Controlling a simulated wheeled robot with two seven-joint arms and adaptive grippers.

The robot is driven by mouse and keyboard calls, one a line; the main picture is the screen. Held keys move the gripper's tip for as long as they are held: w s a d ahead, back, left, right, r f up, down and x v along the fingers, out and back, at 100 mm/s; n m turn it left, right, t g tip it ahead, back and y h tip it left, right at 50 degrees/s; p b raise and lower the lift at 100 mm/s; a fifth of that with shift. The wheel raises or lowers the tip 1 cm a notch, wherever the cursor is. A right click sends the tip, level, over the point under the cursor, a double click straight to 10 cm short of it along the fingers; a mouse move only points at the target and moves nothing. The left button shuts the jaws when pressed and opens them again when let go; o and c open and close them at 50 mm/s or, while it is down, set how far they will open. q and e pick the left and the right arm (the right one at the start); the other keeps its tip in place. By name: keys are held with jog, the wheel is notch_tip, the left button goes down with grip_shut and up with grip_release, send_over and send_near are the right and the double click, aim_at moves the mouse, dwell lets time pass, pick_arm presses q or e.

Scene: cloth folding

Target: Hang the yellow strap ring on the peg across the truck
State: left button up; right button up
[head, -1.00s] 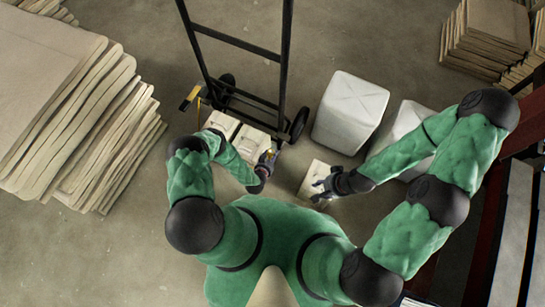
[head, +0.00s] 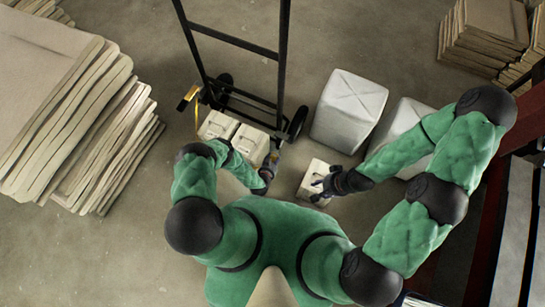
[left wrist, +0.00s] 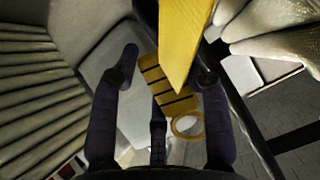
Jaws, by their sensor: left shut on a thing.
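A black hand truck (head: 283,65) stands ahead of me. A yellow strap piece (head: 187,97) with a dark end shows at the truck's left side. My left gripper (head: 272,160) is low by the truck's right side, beside the pale boxes. In the left wrist view my left gripper (left wrist: 165,68) is shut on the yellow strap ring, with a broad yellow band (left wrist: 182,40) between its fingers and a round yellow ring (left wrist: 187,126) below. I cannot make out the peg. My right gripper (head: 322,187) is at a small pale box; whether its fingers are closed is unclear.
Two pale boxes (head: 218,125) (head: 251,143) sit at the truck's base. The small pale box (head: 311,178) is on the floor by my right gripper. Larger white blocks (head: 348,110) (head: 408,125) stand to the right. Stacked pale sheets (head: 60,110) fill the left.

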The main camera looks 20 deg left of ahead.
pick_arm(q)
jog(key=w+d+f, duration=0.1)
jog(key=w, duration=0.5)
jog(key=shift+w+d+f+b, duration=0.15)
jog(key=shift+w+f+b, duration=0.1)
jog(key=shift+b, duration=0.15)
dwell(0.5)
dwell(0.6)
jog(key=o, duration=1.3)
jog(key=shift+c, duration=0.2)
jog(key=shift+r, duration=0.1)
